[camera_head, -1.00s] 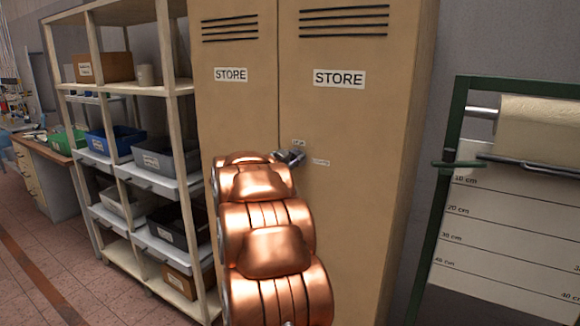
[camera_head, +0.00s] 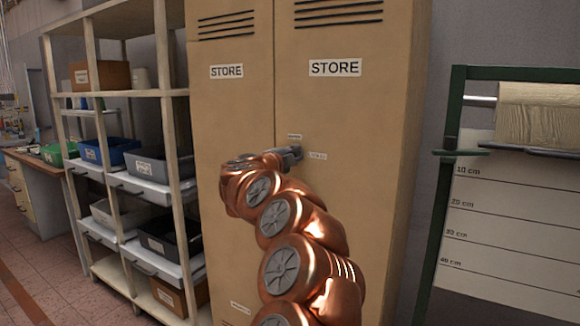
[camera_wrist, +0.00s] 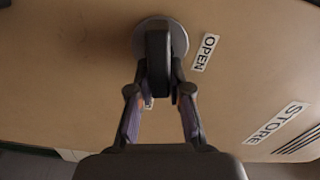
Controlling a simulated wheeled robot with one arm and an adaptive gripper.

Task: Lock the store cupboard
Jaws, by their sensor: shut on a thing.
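The tan store cupboard (camera_head: 350,110) has two shut-looking doors with STORE labels. My gripper (camera_head: 290,153) is at the lock on the right door, to the right of the seam, and mostly hides it. In the wrist view, my gripper (camera_wrist: 159,85) is shut on a dark turn handle (camera_wrist: 158,52), one finger on each side. The handle stands on a round silver plate (camera_wrist: 179,38). Two small labels (camera_head: 317,155) show near the lock in the head view, too small to read.
A shelf rack (camera_head: 165,90) with bins stands close on the left of the cupboard. A green frame (camera_head: 447,150) with a paper roll (camera_head: 540,115) and a ruled sheet stands on the right. Tiled floor (camera_head: 45,275) shows at the lower left.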

